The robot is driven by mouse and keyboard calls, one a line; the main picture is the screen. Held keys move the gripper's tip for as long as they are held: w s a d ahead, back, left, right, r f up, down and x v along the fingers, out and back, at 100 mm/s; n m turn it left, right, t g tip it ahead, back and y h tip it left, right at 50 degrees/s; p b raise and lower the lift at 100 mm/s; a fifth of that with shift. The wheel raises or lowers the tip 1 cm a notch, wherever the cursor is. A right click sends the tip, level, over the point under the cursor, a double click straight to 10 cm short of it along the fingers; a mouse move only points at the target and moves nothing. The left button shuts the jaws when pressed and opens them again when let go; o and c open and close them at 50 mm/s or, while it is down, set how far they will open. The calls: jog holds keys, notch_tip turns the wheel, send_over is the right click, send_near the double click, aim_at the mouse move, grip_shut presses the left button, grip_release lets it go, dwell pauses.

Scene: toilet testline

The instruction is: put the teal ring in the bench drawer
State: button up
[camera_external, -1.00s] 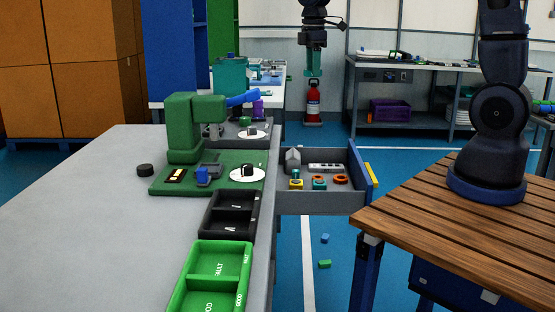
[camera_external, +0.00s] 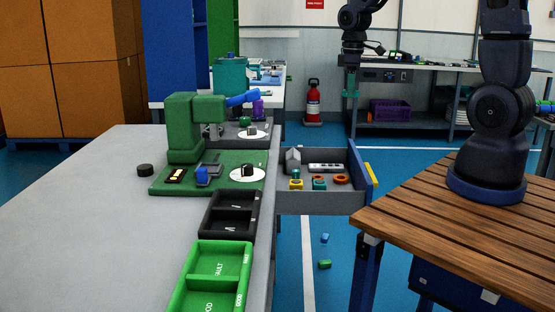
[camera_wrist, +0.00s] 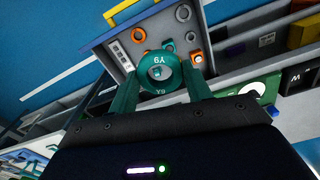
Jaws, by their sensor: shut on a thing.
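My gripper (camera_external: 350,92) hangs high beyond the open bench drawer (camera_external: 322,202) in the external view. In the wrist view, my gripper (camera_wrist: 160,80) is shut on the teal ring (camera_wrist: 160,70), which sits between the teal fingertips with its hole facing the camera. The drawer (camera_wrist: 112,62) shows behind the ring in that view, pulled out. The ring is too small to make out clearly in the external view.
The drawer holds a white strip (camera_external: 327,168), a grey block (camera_external: 293,160), orange rings (camera_external: 341,180) and small teal and yellow pieces. The grey bench (camera_external: 90,220) is left of it and a slatted wooden table (camera_external: 470,220) right. Small pieces (camera_external: 324,264) lie on the floor.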

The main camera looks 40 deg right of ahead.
notch_tip(320, 180, down, 34)
jog(key=shift+r, duration=0.25)
dwell(0.9)
jog(key=shift+f, duration=0.15)
jog(key=o, duration=1)
jog(key=shift+c, duration=0.2)
